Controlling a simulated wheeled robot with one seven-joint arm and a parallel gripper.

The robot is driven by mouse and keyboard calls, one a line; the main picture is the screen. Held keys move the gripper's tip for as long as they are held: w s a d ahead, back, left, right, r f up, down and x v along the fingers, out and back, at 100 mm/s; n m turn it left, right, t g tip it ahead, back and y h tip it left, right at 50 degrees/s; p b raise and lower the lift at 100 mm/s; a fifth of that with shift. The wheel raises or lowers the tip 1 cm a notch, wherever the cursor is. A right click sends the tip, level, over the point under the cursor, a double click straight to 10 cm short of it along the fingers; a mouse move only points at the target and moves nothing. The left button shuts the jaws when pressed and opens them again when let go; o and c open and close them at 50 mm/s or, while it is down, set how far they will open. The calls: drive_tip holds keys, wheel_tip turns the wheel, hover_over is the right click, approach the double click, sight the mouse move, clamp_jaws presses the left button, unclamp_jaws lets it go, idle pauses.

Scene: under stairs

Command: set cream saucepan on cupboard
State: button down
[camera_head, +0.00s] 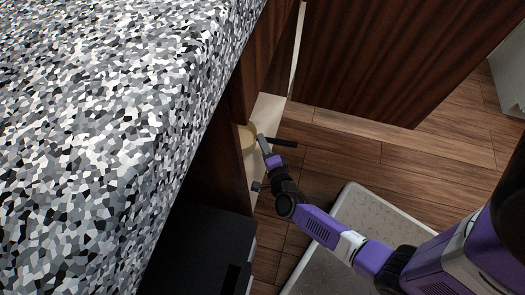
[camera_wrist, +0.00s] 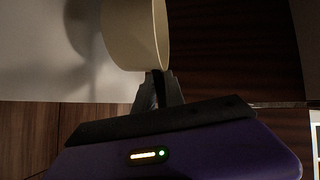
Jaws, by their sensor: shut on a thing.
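The cream saucepan (camera_head: 246,136) is at the opening of the dark wooden cupboard, partly hidden by the cupboard's side and the countertop. In the wrist view its round cream body (camera_wrist: 136,38) is just beyond the fingers, over a pale surface with its shadow on it. I cannot tell whether it touches that surface. The fingers (camera_wrist: 159,90) also show around the handle in the wrist view. The cupboard's pale base board (camera_head: 266,112) shows beside the pan.
A speckled grey countertop (camera_head: 100,120) fills the left, above the cupboard. A dark wooden door panel (camera_head: 385,55) stands at the back. A black box-like unit (camera_head: 195,255) is at lower left. A pale mat or tray (camera_head: 345,215) lies on the wooden floor, under my arm.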

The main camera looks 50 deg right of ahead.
wheel_tip(320, 180, down, 7)
drive_tip(key=b, duration=0.4)
drive_tip(key=shift+d, duration=0.1)
drive_tip(key=shift+r, duration=0.1)
drive_tip(key=c, duration=1.4)
unclamp_jaws()
